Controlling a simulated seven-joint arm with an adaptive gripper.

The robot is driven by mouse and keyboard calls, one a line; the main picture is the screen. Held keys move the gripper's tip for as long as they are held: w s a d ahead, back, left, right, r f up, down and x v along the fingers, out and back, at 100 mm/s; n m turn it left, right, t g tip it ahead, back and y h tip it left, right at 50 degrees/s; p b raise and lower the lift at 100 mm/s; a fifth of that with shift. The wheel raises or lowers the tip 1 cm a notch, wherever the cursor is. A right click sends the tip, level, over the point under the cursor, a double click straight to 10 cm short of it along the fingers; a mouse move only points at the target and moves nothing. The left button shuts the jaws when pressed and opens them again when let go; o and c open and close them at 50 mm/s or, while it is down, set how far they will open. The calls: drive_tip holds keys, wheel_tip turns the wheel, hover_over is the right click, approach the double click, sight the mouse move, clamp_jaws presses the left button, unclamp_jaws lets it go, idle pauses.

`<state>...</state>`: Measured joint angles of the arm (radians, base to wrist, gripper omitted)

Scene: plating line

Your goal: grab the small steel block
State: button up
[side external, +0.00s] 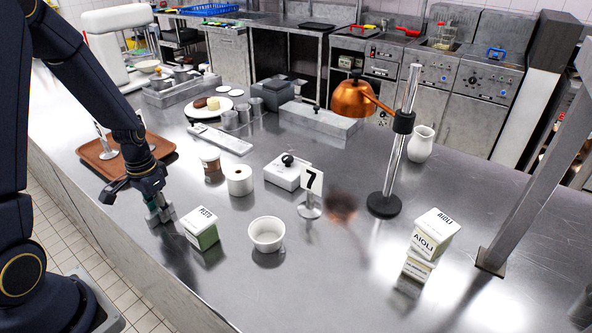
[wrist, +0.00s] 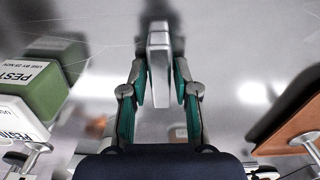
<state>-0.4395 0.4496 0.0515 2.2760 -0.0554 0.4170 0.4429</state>
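The small steel block (wrist: 159,62) is a plain grey bar between the two fingers of my gripper (wrist: 161,80) in the wrist view. The fingers have teal pads and stand one on each side of it. The gaps beside the block are very narrow, and I cannot tell whether both pads touch it. In the side view my gripper (side external: 159,215) points down, low over the left front of the steel counter (side external: 330,270). The block is small and mostly hidden by the fingers there.
A green and white pesto box (side external: 201,230) stands close to the right of my gripper. A brown tray (side external: 112,172) lies behind it. The counter's front edge is near.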

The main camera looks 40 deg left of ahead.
clamp_jaws()
idle(0.3)
